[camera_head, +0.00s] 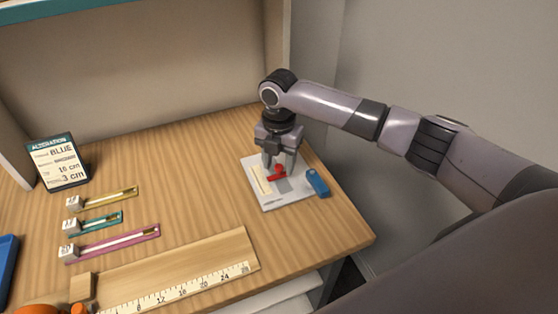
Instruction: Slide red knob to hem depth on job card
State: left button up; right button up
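The red knob (278,173) sits on a pale plate (274,203) at the right of the table, next to a cream strip (261,180). My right gripper (278,168) points down over it, its fingers apart on either side of the knob. I cannot tell whether they touch it. The job card (58,163) stands tilted at the back left, headed "ALTERATION". It shows "BLUE", a centimetre value that looks like 16, and "3 cm" on the bottom line. Its small labels are too blurred to read. My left gripper is not in view.
A blue piece (317,182) lies at the plate's right edge. Yellow (110,197), teal (97,223) and magenta (115,241) strips with white tags lie at left. A wooden board with a ruler (190,289) lies in front. Orange (40,309) and blue (7,268) objects are at lower left.

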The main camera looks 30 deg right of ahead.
aim_at(279, 166)
jog(key=shift+r, duration=0.1)
notch_tip(279, 166, up, 7)
dwell(0.4)
jog(key=shift+s, duration=0.1)
dwell(0.3)
